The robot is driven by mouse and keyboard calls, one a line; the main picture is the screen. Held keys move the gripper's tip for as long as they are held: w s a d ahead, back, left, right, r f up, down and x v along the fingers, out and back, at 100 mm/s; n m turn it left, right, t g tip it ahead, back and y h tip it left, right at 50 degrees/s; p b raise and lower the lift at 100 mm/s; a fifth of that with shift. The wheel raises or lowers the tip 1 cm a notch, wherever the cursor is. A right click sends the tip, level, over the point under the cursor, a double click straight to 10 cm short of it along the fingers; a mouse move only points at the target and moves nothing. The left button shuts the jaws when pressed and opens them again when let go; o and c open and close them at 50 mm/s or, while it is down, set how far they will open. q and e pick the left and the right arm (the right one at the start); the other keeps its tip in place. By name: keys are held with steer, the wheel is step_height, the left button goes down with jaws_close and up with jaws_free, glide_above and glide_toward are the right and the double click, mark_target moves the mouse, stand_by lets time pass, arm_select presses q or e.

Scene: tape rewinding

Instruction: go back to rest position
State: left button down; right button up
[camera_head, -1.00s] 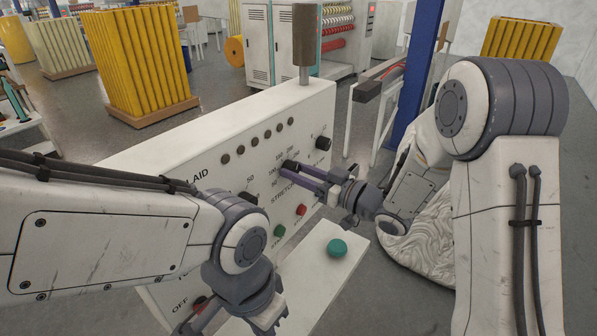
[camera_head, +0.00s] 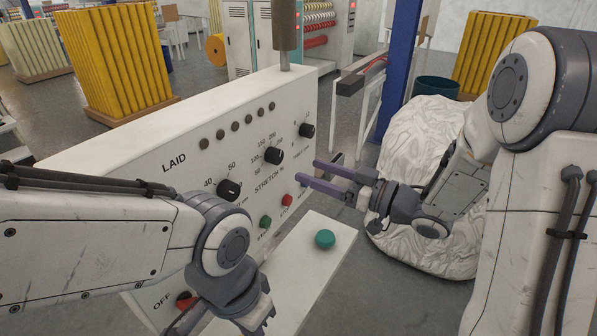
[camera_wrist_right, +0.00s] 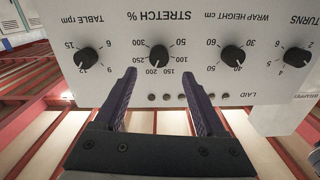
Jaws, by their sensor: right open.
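My right gripper (camera_head: 307,172) is open and empty, its two purple fingers apart from each other. In the head view it is in front of the panel's right edge, right of the STRETCH knob (camera_head: 273,155). In the right wrist view the open gripper (camera_wrist_right: 159,75) points at the upside-down panel (camera_wrist_right: 120,25), with the STRETCH knob (camera_wrist_right: 158,56) beyond the gap between its fingertips. My left gripper (camera_head: 255,312) is low at the bottom, seen from behind its wrist; its jaw opening cannot be made out.
The white control panel (camera_head: 110,155) carries several knobs, a green button (camera_head: 265,221) and a red button (camera_head: 288,200). A teal mushroom button (camera_head: 325,239) sits on the ledge (camera_head: 312,262) in front. A wrapped white bundle (camera_head: 410,140) stands behind my right arm.

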steer(key=shift+s+d, duration=0.45)
steer(key=shift+d, duration=0.15)
step_height(320, 180, down, 6)
steer(key=a+m+g+h, duration=0.1)
steer(key=a+m+h, duration=0.15)
steer(key=h, duration=0.75)
steer(key=s+f+g+h, duration=0.1)
steer(key=s+g, duration=0.2)
steer(key=s, duration=0.5)
steer(key=s+f+g+h, duration=0.1)
steer(key=s+g, duration=0.2)
steer(key=s, duration=0.6)
steer(key=s+a+f+g+h, duration=0.1)
steer(key=s+g, duration=0.2)
steer(key=s, duration=0.5)
steer(key=shift+s+f+g+h, duration=0.25)
steer(key=shift+s+g+h, duration=0.05)
steer(key=shift+s, duration=0.05)
